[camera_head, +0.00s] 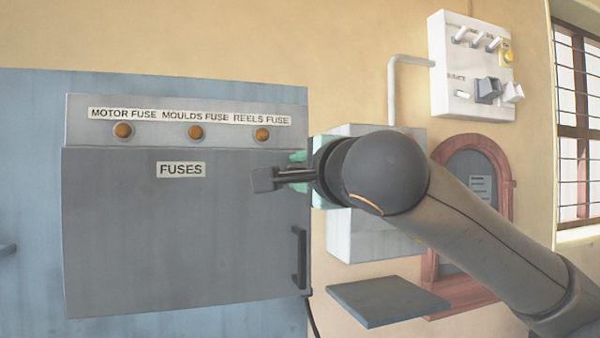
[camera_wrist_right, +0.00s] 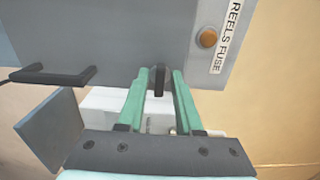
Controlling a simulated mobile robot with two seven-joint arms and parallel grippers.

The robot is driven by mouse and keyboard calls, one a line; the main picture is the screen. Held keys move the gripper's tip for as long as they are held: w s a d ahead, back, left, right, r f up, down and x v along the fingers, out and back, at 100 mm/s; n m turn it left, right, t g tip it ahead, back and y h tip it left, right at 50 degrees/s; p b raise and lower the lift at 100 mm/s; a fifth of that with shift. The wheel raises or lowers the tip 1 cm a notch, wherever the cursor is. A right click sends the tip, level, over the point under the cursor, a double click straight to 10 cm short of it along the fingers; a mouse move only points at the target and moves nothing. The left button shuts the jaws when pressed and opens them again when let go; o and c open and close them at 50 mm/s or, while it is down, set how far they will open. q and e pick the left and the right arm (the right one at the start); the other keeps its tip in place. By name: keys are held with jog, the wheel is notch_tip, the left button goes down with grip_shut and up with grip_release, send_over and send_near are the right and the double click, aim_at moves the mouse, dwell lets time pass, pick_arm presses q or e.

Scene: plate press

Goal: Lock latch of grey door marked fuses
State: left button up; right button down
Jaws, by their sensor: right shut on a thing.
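The grey door (camera_head: 180,230) marked FUSES by its label (camera_head: 181,170) sits flat in its box on the left in the head view and looks closed. Its dark latch (camera_head: 265,180) is at the door's upper right edge. My right gripper (camera_head: 298,171) reaches it from the right, with green fingers either side of it. In the right wrist view the green fingers (camera_wrist_right: 162,76) are shut on the dark latch (camera_wrist_right: 159,83), in front of the grey door (camera_wrist_right: 100,35). Part of the latch is hidden by the fingers. My left gripper is not in view.
A dark door handle (camera_head: 300,258) stands out at the door's lower right. Three orange lamps (camera_head: 195,132) sit above the door. A grey shelf-like plate (camera_head: 388,300) juts out below right. A white switch panel (camera_head: 472,66) and a red-framed arch (camera_head: 500,165) are on the wall.

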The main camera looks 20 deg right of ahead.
dwell(0.5)
jog(key=c, duration=0.9)
grip_release()
jog(key=shift+s, duration=0.1)
jog(key=s+b, duration=0.1)
jog(key=s, duration=1.1)
jog(key=shift+s+d, duration=0.15)
jog(key=shift+d, duration=0.05)
